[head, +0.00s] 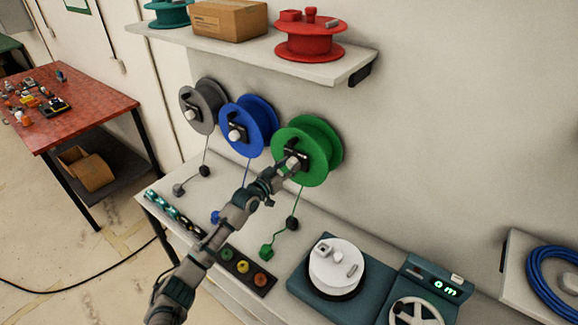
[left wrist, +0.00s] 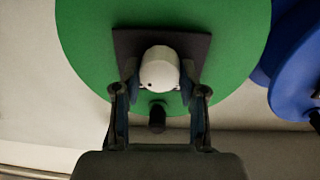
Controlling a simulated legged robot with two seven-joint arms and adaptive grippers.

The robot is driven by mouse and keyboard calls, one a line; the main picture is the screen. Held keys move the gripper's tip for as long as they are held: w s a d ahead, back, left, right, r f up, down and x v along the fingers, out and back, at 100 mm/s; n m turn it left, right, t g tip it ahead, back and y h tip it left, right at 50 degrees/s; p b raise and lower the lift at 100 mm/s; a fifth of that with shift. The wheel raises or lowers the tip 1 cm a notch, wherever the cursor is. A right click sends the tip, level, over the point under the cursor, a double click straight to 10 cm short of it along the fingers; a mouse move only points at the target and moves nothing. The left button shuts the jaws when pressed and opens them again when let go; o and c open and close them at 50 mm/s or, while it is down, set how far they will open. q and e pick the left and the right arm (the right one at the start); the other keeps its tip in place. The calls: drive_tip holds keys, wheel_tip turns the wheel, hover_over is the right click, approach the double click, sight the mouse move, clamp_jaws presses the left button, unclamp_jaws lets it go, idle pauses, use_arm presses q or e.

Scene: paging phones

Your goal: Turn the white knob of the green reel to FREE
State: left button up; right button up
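The green reel (head: 322,150) hangs on the wall at the right of a row of three reels; it fills much of the left wrist view (left wrist: 85,35). Its white knob (left wrist: 159,68) sits on a dark square plate (left wrist: 125,40) at the reel's middle. My left gripper (head: 294,162) is at the knob, and its two fingers stand on either side of it in the left wrist view (left wrist: 159,84). The fingertips are very close to the knob's sides; I cannot tell if they touch. Any FREE marking is not readable. My right gripper is not in view.
A blue reel (head: 262,115) and a grey reel (head: 210,95) hang to the left. A shelf (head: 330,68) with a red reel (head: 310,42) is above. Below, a bench holds a row of buttons (head: 243,267) and a white drum (head: 335,275). A green weight (head: 267,252) hangs below the green reel.

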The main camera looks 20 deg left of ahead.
use_arm(q)
drive_tip(key=shift+n, duration=0.4)
drive_tip(key=n, duration=0.3)
drive_tip(key=shift+a+p, duration=0.1)
drive_tip(key=shift+p, duration=0.2)
drive_tip(key=n+p, duration=0.1)
drive_tip(key=n, duration=0.3)
drive_tip(key=shift+n, duration=0.4)
drive_tip(key=n+p, duration=0.1)
drive_tip(key=n, duration=0.1)
drive_tip(key=n+p, duration=0.1)
drive_tip(key=n, duration=0.2)
drive_tip(key=shift+a+n+t+y, duration=0.1)
drive_tip(key=shift+n+t+y, duration=0.2)
drive_tip(key=n+p, duration=0.1)
drive_tip(key=n, duration=0.2)
drive_tip(key=shift+f+n+p, duration=0.15)
drive_tip(key=shift+n+p, duration=0.15)
drive_tip(key=shift+n, duration=0.1)
drive_tip(key=shift+f+n, duration=0.15)
drive_tip(key=shift+n, duration=0.15)
